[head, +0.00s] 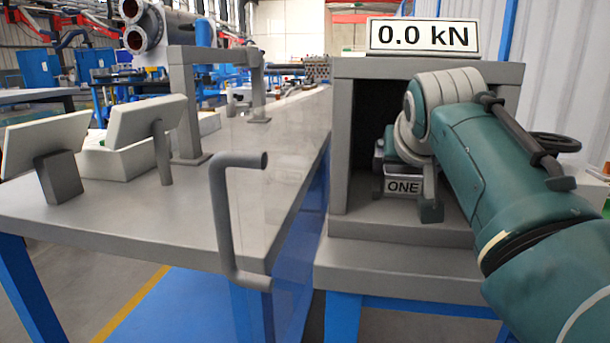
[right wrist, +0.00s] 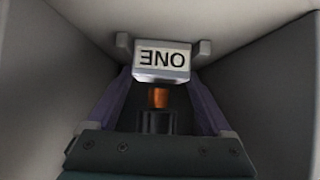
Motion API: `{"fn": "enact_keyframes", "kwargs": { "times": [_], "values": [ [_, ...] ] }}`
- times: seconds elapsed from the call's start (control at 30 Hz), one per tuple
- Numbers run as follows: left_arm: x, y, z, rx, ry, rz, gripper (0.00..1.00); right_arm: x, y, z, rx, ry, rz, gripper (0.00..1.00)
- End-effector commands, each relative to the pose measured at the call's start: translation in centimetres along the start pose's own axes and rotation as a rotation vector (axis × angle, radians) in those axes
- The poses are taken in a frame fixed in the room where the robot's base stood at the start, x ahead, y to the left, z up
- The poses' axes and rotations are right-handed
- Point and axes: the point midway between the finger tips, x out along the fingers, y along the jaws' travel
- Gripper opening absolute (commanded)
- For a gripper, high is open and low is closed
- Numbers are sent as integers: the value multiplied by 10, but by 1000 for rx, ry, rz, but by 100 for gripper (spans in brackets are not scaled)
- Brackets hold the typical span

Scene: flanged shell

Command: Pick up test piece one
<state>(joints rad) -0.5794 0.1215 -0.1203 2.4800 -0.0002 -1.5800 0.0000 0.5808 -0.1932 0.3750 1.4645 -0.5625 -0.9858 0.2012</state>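Test piece one (head: 402,187) is a small block with a white label reading ONE. It sits low inside a grey open-fronted box (head: 395,236). In the right wrist view test piece one (right wrist: 162,60) appears upside down between the fingertips. My right gripper (head: 406,190) reaches into the box, one finger on each side of the block. In the right wrist view the fingers of my right gripper (right wrist: 164,44) lie very close to the block's sides. I cannot tell whether they touch it. My left gripper is not in view.
The box walls stand close around my right gripper. A display (head: 423,37) on top reads 0.0 kN. The grey table (head: 110,205) holds two tilted panels (head: 145,120) and a frame (head: 187,105).

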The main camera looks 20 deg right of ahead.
Motion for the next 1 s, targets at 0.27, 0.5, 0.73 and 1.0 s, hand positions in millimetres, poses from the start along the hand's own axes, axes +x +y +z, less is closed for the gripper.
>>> {"fn": "enact_keyframes", "kwargs": {
  "times": [0.27, 0.5, 0.73, 1.0],
  "values": [
    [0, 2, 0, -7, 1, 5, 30, 0, 0, 0, 0, 0, 0, 52],
    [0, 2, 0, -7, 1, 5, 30, 0, 0, 0, 0, 0, 0, 25],
    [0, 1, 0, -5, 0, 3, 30, 0, 0, 0, 0, 0, 0, 0],
    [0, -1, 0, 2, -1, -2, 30, -1, 0, -3, 1, 9, -1, 0]
  ]
}}
